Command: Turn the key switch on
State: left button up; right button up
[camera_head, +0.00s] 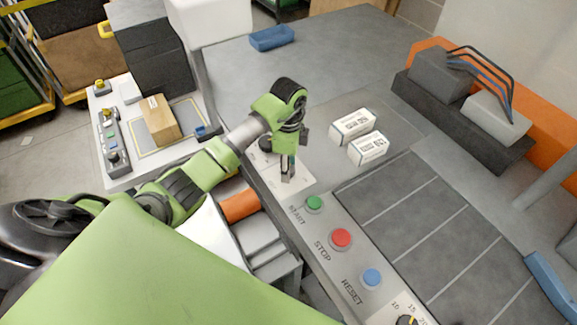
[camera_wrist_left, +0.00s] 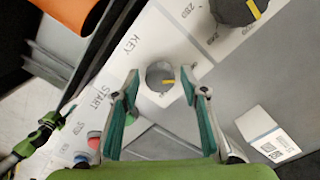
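My left gripper (camera_wrist_left: 160,83) is open, with one green-padded finger on each side of the knob. Whether the fingers touch it, I cannot tell. In the head view my left gripper (camera_head: 288,178) points down over the far end of the panel and hides the key switch. At the left of the left wrist view, a green and black part, likely my right gripper (camera_wrist_left: 45,132), is small and unclear.
Green START (camera_head: 314,203), red STOP (camera_head: 341,238) and blue RESET (camera_head: 372,277) buttons line the panel. A dark selector knob (camera_wrist_left: 235,11) is near the key switch. Two white boxes (camera_head: 352,126) (camera_head: 367,149) stand on the grey table to the right. A blue tray (camera_head: 272,38) lies farther back.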

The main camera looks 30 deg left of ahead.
pick_arm(q)
jog(key=c, duration=0.7)
